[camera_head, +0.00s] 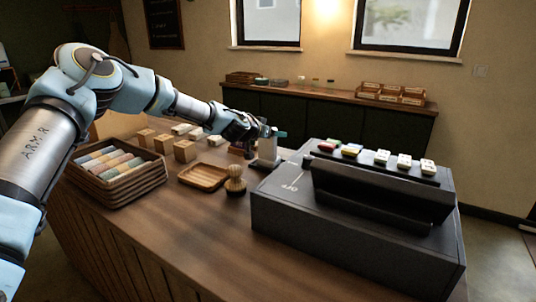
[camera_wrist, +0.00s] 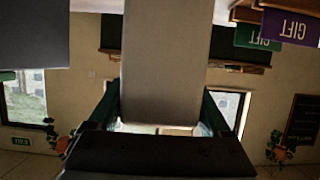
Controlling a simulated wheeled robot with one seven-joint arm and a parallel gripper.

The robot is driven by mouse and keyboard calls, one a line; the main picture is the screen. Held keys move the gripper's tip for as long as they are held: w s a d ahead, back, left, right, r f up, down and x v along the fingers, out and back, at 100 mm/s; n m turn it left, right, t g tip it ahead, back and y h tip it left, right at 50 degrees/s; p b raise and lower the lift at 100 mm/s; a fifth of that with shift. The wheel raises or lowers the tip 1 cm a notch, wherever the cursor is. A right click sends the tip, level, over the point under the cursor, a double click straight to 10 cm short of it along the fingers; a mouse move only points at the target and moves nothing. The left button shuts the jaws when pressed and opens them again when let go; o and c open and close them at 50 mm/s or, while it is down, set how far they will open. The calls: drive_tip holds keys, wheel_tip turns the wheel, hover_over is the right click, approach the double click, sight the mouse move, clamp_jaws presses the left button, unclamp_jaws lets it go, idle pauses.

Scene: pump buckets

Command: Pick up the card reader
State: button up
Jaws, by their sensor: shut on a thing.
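The card reader (camera_head: 267,151) appears as a small light grey, upright block just left of the black cash register. My gripper (camera_head: 272,134) is at its top, with teal fingers on either side, shut on it. In the wrist view the reader (camera_wrist: 164,65) is a plain beige-grey slab running up between the two fingers (camera_wrist: 160,110). Its front face does not show. I cannot tell whether its lower end touches the counter.
The black cash register (camera_head: 340,225) fills the counter's right. A shaving brush (camera_head: 235,186), wooden tray (camera_head: 205,177), soap crate (camera_head: 115,175) and several small boxes (camera_head: 185,151) stand left. The counter's front (camera_head: 200,240) is clear. Gift cards (camera_wrist: 290,25) show in the wrist view.

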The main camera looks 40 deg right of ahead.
clamp_jaws()
drive_tip(key=shift+r, duration=0.1)
idle(0.4)
